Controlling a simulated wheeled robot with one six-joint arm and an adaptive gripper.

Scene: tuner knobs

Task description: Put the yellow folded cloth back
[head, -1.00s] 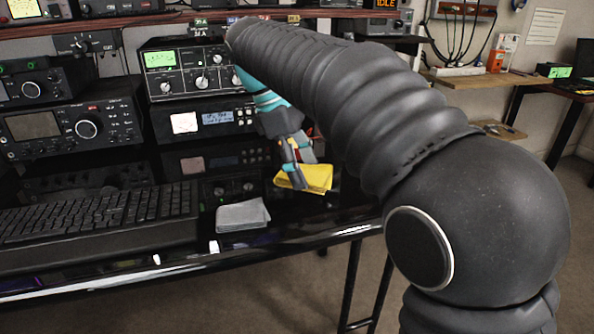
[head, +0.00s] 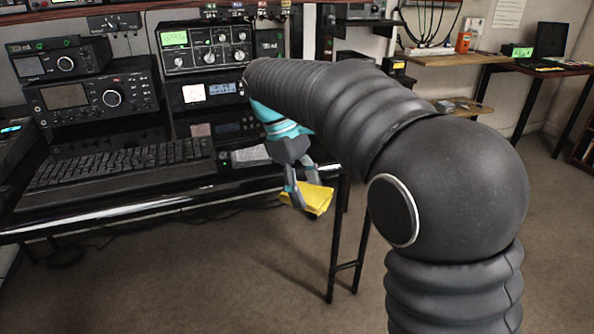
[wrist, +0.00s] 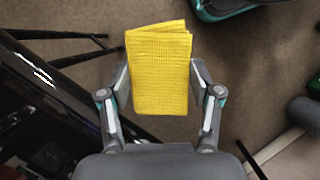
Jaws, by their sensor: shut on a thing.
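The yellow folded cloth (head: 316,199) is held by my gripper (head: 305,197) in front of the desk's front edge, with carpet below it. In the wrist view the cloth (wrist: 160,70) sits between the two fingers of my gripper (wrist: 160,98), a folded rectangle with a woven texture.
The black desk (head: 105,221) carries a keyboard (head: 115,170) and stacked radios (head: 100,95). A desk leg (head: 335,240) stands just right of the cloth. A wooden shelf (head: 440,62) is at the back right. Carpeted floor (head: 200,270) is open in front.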

